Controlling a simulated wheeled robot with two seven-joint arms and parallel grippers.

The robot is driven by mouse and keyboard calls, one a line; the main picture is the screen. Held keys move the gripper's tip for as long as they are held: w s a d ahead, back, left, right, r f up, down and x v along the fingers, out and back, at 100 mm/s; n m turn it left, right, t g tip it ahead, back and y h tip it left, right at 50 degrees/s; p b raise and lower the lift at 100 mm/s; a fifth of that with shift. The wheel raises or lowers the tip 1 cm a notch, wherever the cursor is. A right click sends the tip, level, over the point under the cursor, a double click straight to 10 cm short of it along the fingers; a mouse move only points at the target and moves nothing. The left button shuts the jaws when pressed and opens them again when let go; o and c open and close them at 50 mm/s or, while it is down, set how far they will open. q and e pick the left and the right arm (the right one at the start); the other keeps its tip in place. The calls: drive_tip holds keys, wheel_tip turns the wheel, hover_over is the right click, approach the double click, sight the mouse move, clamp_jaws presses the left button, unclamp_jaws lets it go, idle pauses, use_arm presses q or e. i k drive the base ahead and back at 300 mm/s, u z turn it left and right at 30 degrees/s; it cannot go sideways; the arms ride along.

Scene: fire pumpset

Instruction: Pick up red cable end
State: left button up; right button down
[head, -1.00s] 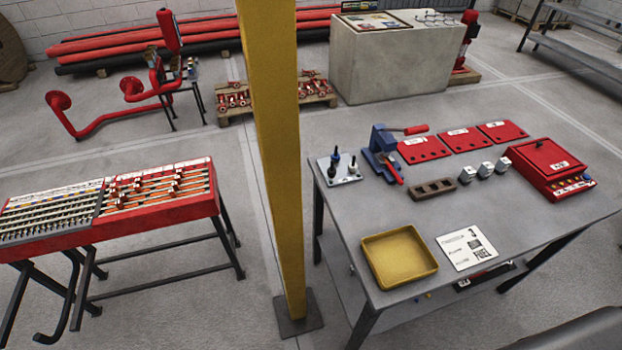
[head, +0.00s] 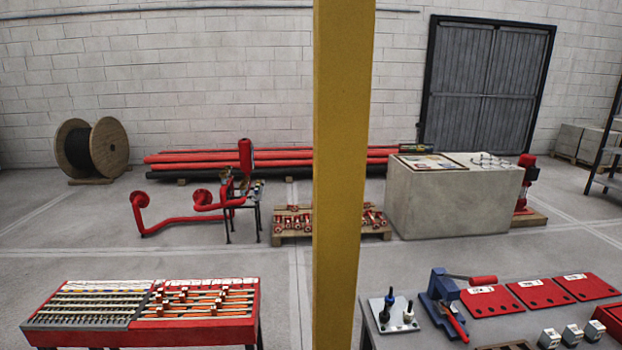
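A red-framed bench (head: 195,332) at the lower left holds rows of cables. Its left half has pale, yellow and dark cables (head: 95,302). Its right half has orange cables (head: 205,302) with brown pieces across them and white tags along the back. I cannot make out which piece is the red cable end at this size. Neither of my grippers shows in the head view.
A yellow post (head: 340,180) stands between the cable bench and a grey worktable (head: 510,325). The worktable carries a blue press (head: 440,297), red plates (head: 490,302) and small grey blocks (head: 572,335). Open floor (head: 120,250) lies behind the bench.

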sight(465, 340)
drive_tip(key=k, duration=0.5)
drive_tip(key=z, duration=1.05)
drive_tip(key=i, duration=0.7)
drive_tip(key=u, duration=0.2)
